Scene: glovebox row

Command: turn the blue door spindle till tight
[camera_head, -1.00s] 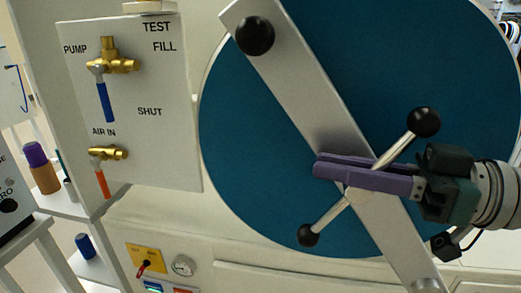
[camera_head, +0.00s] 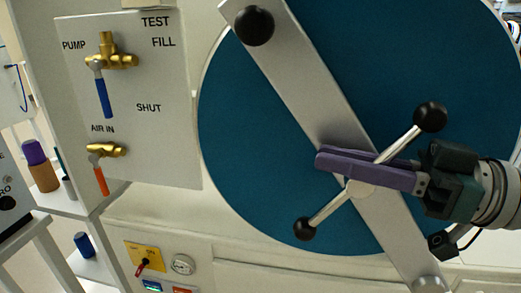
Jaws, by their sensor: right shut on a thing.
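The big round blue door (camera_head: 275,165) fills the right half of the view, with a grey metal bar (camera_head: 310,95) slanting across it. The door spindle's silver cross handle (camera_head: 330,209) sits on the bar's lower part, with a black ball at each end, one upper right and one lower left. My right gripper (camera_head: 319,159) reaches in from the right, its purple fingers lying across the spindle near its hub and shut on it. The fingers partly hide the handle's middle. My left gripper is not in view.
A black knob (camera_head: 254,26) tops the bar. Left of the door, a white panel (camera_head: 150,150) carries a blue-lever valve (camera_head: 104,95) and an orange-lever valve (camera_head: 101,175). A gauge (camera_head: 182,265) and red switch (camera_head: 143,267) are below. Bottles (camera_head: 40,168) stand at far left.

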